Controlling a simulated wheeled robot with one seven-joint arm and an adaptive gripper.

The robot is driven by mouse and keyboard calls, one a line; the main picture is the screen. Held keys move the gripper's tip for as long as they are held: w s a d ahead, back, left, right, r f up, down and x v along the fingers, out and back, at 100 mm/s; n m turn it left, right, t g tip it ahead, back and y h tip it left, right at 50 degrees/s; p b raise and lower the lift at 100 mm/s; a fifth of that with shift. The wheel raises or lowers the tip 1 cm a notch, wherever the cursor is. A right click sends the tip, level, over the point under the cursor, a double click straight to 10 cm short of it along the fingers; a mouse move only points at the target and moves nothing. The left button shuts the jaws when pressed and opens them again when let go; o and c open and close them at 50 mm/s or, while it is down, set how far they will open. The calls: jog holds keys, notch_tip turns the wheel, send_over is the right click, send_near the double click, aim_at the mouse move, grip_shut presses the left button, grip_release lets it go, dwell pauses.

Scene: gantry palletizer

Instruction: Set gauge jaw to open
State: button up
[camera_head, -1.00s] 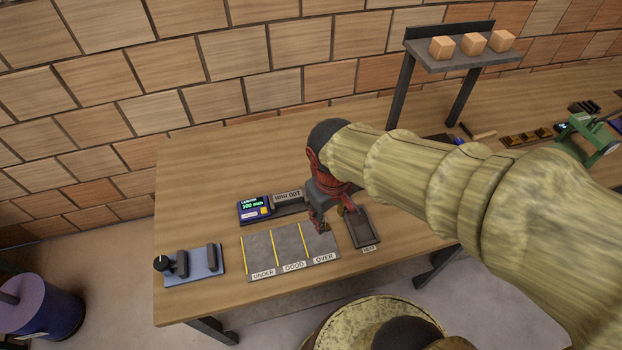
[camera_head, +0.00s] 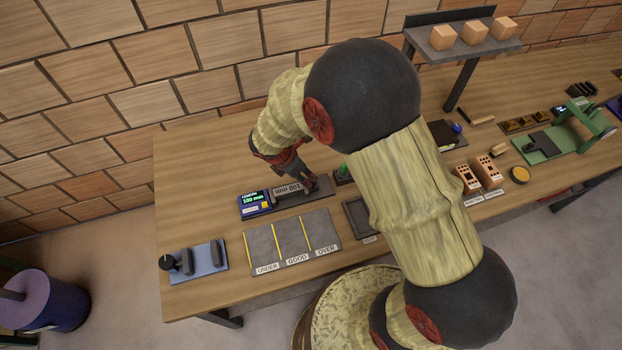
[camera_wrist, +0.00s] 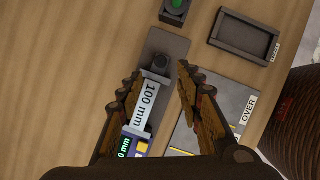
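The length gauge (camera_head: 258,203) lies on the bench; its green display reads 100 mm. In the wrist view, its display end (camera_wrist: 133,146) is at the bottom, partly hidden by my gripper. A pale block labelled 100 mm (camera_wrist: 146,100) lies along its dark base. The gauge jaw appears to be the dark piece with a round knob (camera_wrist: 157,63) at the block's far end. My gripper (camera_wrist: 160,82) is open and empty, its fingers apart on either side of the block and near the jaw. In the head view, my gripper (camera_head: 306,181) is over the gauge's right end.
A grey plate marked UNDER, GOOD and OVER (camera_head: 290,240) lies in front of the gauge. A dark tray (camera_head: 358,217) is at its right. A green button (camera_wrist: 174,8) stands beyond the gauge. A blue fixture with a knob (camera_head: 205,262) is at left.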

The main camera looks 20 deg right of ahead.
jog(key=b+x, duration=0.1)
jog(key=x, duration=0.6)
jog(key=shift+d+f, duration=0.15)
jog(key=shift+f, duration=0.15)
jog(key=c, duration=0.4)
grip_shut()
